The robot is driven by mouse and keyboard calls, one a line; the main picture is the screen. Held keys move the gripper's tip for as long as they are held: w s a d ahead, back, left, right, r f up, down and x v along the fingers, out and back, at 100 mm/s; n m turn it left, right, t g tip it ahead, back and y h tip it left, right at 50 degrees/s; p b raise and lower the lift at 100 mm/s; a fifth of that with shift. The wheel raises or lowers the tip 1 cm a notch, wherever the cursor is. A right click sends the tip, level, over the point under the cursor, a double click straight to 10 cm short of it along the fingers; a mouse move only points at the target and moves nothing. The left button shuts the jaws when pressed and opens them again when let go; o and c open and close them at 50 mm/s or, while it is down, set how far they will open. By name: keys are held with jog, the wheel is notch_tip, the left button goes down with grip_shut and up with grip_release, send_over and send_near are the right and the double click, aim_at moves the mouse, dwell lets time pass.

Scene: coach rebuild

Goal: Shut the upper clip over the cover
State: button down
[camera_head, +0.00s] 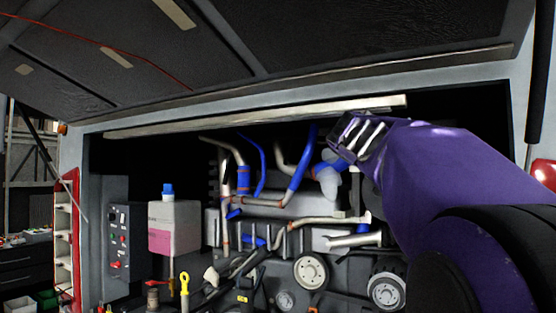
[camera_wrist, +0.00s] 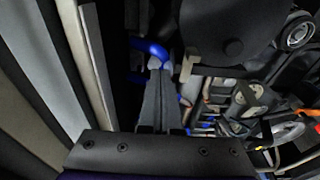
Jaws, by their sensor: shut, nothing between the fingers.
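My gripper (camera_wrist: 160,66) is shut and empty in the wrist view, its two grey fingers side by side with the tips close to a blue hose (camera_wrist: 150,47). I cannot tell whether they touch it. A dark rounded housing (camera_wrist: 225,30) with a small round boss stands just right of the fingertips; it may be the cover. I cannot make out the upper clip in either view. In the head view my gripper (camera_head: 347,143) reaches in from the right, at the upper right of the engine bay, and hides what lies behind it.
The raised hatch (camera_head: 270,45) hangs above the bay, and a pale metal strip (camera_head: 260,115) runs along its upper opening close above my gripper. Blue and metal pipes (camera_head: 300,170) and pulleys (camera_head: 310,271) fill the bay. A white container (camera_head: 174,222) and a switch box (camera_head: 118,240) stand at left.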

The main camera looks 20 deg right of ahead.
jog(key=shift+r, duration=2.65)
